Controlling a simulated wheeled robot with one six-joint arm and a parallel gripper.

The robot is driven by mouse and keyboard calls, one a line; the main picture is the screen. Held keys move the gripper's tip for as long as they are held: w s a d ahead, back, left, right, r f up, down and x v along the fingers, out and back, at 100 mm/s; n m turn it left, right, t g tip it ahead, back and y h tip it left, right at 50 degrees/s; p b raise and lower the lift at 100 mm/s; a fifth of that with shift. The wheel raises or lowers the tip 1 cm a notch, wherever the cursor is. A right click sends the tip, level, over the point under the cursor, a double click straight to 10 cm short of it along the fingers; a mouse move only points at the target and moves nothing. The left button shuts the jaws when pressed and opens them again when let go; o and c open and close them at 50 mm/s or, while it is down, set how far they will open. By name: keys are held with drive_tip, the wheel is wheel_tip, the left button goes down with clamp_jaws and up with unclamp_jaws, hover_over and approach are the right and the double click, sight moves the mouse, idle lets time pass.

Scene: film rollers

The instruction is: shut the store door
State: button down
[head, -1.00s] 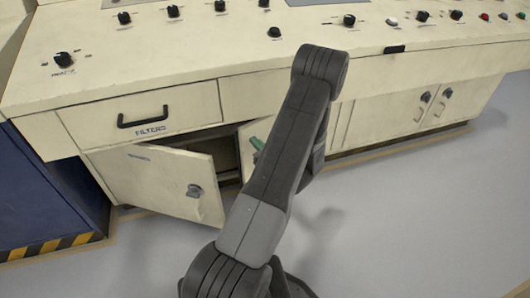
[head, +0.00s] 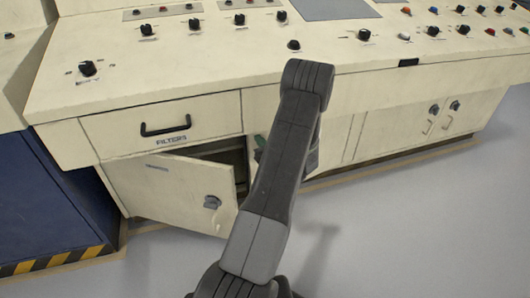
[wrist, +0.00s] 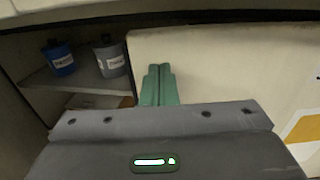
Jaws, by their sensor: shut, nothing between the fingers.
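A cream cabinet door (head: 172,190) with a dark round latch stands ajar below the FILTERS drawer in the head view. Its small blue label is too blurred to read, so I cannot tell if it names the store. A second cream panel to its right is mostly hidden by my arm; in the wrist view this panel (wrist: 230,75) fills the right side. My gripper (wrist: 158,85) has green fingers held together, empty, in front of that panel near its left edge. Whether they touch it is unclear. In the head view my gripper (head: 260,143) barely shows beside my arm.
In the wrist view a shelf (wrist: 85,88) inside the cabinet holds a blue bottle (wrist: 60,60) and a grey bottle (wrist: 108,57). The FILTERS drawer (head: 190,122) is shut. A blue cabinet (head: 45,205) stands at left. The grey floor (head: 420,220) at right is clear.

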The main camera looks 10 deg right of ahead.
drive_tip(key=shift+m+h, duration=0.6)
drive_tip(key=shift+h, duration=0.3)
drive_tip(key=w, duration=0.2)
drive_tip(key=w+a, duration=0.1)
drive_tip(key=w+b, duration=0.1)
drive_tip(key=w, duration=0.1)
drive_tip(key=shift+w+a, duration=0.3)
drive_tip(key=shift+a, duration=0.05)
drive_tip(key=shift+s, duration=0.1)
